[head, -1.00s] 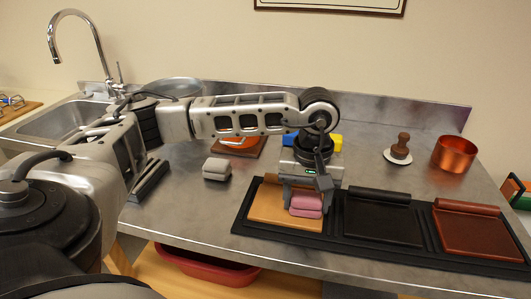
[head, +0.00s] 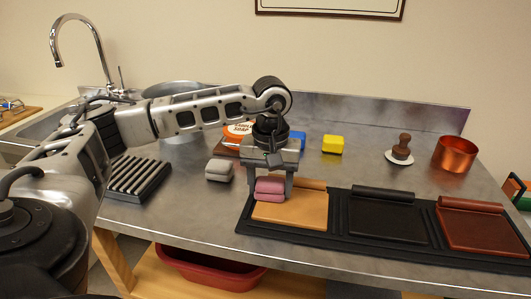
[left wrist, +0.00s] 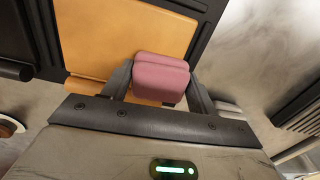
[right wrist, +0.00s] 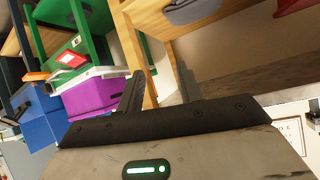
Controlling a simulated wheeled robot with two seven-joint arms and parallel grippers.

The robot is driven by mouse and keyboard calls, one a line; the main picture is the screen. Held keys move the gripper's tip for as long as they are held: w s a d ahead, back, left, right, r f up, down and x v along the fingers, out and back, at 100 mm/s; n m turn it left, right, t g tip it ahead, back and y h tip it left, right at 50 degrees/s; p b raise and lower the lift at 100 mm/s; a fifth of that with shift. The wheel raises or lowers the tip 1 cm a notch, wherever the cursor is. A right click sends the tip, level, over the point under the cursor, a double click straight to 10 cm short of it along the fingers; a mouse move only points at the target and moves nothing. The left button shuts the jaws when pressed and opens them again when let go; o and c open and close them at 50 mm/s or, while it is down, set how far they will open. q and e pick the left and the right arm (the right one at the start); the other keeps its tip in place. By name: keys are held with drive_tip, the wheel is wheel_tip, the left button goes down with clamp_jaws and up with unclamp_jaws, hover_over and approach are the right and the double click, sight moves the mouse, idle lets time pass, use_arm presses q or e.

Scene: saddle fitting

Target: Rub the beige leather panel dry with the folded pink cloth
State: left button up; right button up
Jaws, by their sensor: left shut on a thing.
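The beige leather panel (head: 292,212) lies in the left bay of a black tray, with a rolled edge along its back. My left gripper (head: 270,182) is shut on the folded pink cloth (head: 269,194), at the panel's left end. Whether the cloth touches the leather is hard to tell. My right gripper (right wrist: 160,88) shows only in the right wrist view, with its fingers apart and nothing between them.
The black tray (head: 341,225) also holds a black panel (head: 387,219) and a reddish-brown panel (head: 480,230). Behind are a grey folded cloth (head: 219,170), a soap tin (head: 238,129), a blue block (head: 297,140), a yellow sponge (head: 332,144), a wooden-handled tool (head: 402,147) and a copper pot (head: 453,154).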

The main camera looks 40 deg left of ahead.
use_arm(q)
drive_tip(key=r, duration=0.1)
drive_tip(key=p, duration=0.1)
drive_tip(key=r, duration=0.1)
drive_tip(key=shift+a+r, duration=0.25)
drive_tip(key=shift+r, duration=0.1)
drive_tip(key=shift+r+p, duration=0.3)
drive_tip(key=shift+p, duration=0.2)
drive_tip(key=shift+r+p, duration=0.5)
drive_tip(key=shift+r, duration=0.25)
wheel_tip(320, 180, up, 2)
drive_tip(key=shift+d+r+p, duration=0.1)
drive_tip(key=shift+p, duration=0.7)
drive_tip(key=shift+r+p, duration=0.4)
drive_tip(key=shift+r, duration=0.25)
use_arm(e)
drive_tip(key=shift+s+d+r+n+g+h, duration=0.3)
drive_tip(key=shift+s+d+r, duration=0.05)
drive_tip(key=shift+d+r, duration=0.35)
drive_tip(key=shift+w+a+r, duration=0.1)
